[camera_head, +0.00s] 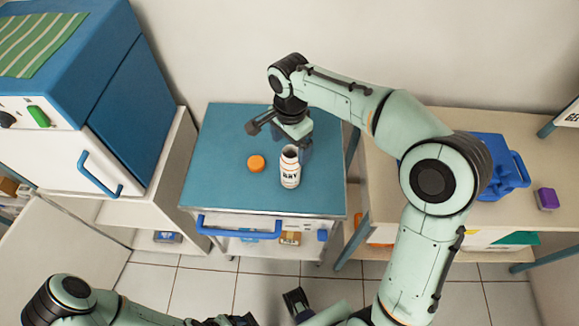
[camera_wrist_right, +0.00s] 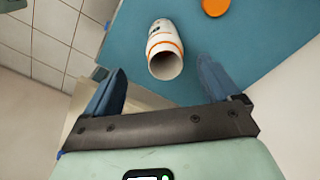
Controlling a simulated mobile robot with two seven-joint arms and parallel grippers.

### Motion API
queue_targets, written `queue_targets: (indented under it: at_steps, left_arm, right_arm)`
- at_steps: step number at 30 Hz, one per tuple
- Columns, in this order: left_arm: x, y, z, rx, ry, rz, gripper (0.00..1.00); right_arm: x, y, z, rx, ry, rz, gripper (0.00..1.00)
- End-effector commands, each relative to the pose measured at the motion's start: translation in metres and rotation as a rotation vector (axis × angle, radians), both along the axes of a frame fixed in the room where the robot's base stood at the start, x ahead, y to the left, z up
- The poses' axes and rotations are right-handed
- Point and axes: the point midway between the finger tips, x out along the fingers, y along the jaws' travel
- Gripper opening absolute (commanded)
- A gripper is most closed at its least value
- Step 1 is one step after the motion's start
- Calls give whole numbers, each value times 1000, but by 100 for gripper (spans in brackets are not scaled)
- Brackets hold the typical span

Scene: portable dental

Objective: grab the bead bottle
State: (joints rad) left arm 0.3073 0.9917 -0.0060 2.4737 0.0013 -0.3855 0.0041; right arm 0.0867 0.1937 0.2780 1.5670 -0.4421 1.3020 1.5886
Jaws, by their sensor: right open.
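The bead bottle (camera_head: 290,170), white with orange bands and dark lettering, stands uncapped on the blue cart top (camera_head: 222,140). In the right wrist view, the bottle (camera_wrist_right: 165,52) shows its open mouth towards the camera. An orange cap (camera_head: 256,163) lies to its left, and the cap (camera_wrist_right: 215,7) is cut by the wrist view's top edge. My right gripper (camera_head: 279,141) is open just behind the bottle. Its blue fingers (camera_wrist_right: 160,68) appear either side of the bottle's mouth; contact is not visible. My left gripper is partly cut off at the bottom edge, its jaws unclear.
A blue cabinet (camera_head: 115,70) stands left. A beige table (camera_head: 525,215) stands right, with a blue container (camera_head: 510,175) and a purple box (camera_head: 547,199). The cart has a blue handle (camera_head: 240,233) at the front. The cart top left of the cap is clear.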

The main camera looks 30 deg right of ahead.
Motion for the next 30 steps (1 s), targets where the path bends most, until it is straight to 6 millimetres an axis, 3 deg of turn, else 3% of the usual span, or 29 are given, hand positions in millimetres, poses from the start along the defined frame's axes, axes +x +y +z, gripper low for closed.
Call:
queue_targets:
  at_steps: [3,11,18,28,29,30]
  left_arm:
    - [-1,0,-4,1,2,0,77]
    - [-2,0,-5,1,1,0,77]
    - [-2,0,-7,0,2,0,77]
    - [-2,0,-7,0,2,0,77]
    - [-2,0,-7,0,2,0,77]
    - [-2,0,-7,0,2,0,77]
  right_arm:
    - [0,-1,-20,0,3,-1,89]
    - [1,-2,-40,0,3,-2,89]
    - [5,-6,-74,0,3,-1,89]
    - [6,-6,-82,1,0,-1,89]
    - [6,-6,-82,1,0,-1,83]
    - [6,-6,-82,1,0,-1,70]
